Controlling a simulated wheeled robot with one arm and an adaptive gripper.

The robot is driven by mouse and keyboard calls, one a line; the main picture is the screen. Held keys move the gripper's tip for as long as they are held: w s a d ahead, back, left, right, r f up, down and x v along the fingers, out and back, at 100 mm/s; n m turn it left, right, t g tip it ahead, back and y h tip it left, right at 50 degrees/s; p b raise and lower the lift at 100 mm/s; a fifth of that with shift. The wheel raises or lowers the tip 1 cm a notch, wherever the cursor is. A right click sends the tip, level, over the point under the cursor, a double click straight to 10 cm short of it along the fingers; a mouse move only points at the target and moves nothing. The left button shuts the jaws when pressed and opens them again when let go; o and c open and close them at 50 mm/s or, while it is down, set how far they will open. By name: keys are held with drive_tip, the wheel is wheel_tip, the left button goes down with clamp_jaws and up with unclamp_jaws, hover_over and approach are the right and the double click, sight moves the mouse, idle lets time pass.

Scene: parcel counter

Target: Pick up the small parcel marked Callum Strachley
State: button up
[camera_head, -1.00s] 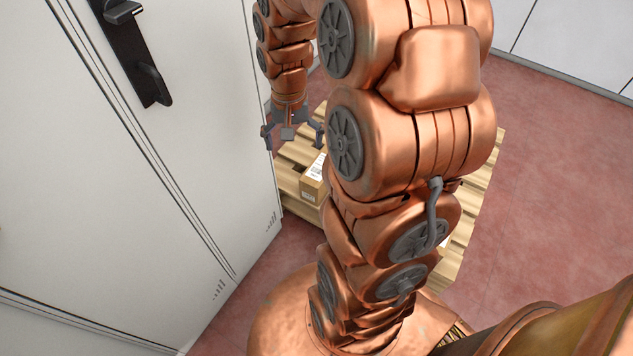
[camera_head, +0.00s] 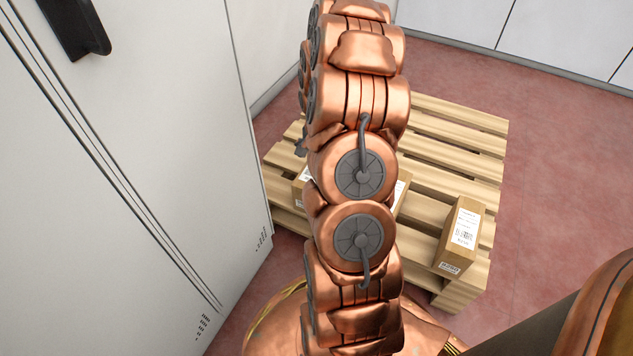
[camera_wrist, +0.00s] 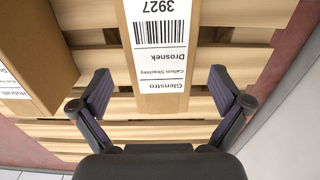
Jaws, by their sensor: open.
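The small parcel marked Callum Strachley (camera_wrist: 160,106) is a brown box with a white label, centred in the wrist view. It lies on the wooden pallet (camera_wrist: 210,133). My gripper (camera_wrist: 160,74) is open, with one finger to each side of this parcel in the picture and gaps between. I cannot tell how far above it the fingers are. In the head view my arm hides most of the gripper; only a small grey part shows. A partly hidden parcel (camera_head: 298,193) at the pallet's left is likely the same one; its name is not readable there.
A second parcel (camera_wrist: 38,45) lies close by on the left in the wrist view. Another parcel (camera_head: 460,236) sits at the pallet's right. A tall pale cabinet (camera_head: 150,150) stands close to the pallet's left side. Red floor (camera_head: 545,170) is clear on the right.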

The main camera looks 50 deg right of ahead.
drive_tip(key=shift+a+f+b, duration=0.15)
drive_tip(key=shift+f+b, duration=1.4)
drive_tip(key=shift+f, duration=1.8)
drive_tip(key=shift+c, duration=0.2)
drive_tip(key=c, duration=1.6)
drive_tip(key=shift+r, duration=0.15)
wheel_tip(320, 180, up, 4)
drive_tip(key=shift+f+p, duration=0.25)
drive_tip(key=shift+p, duration=0.9)
drive_tip(key=s+a+r+p, duration=0.1)
drive_tip(key=s+a+p, duration=0.3)
drive_tip(key=s+a, duration=0.5)
drive_tip(key=s, duration=0.3)
drive_tip(key=shift+a+r, duration=0.25)
drive_tip(key=shift+a, duration=0.05)
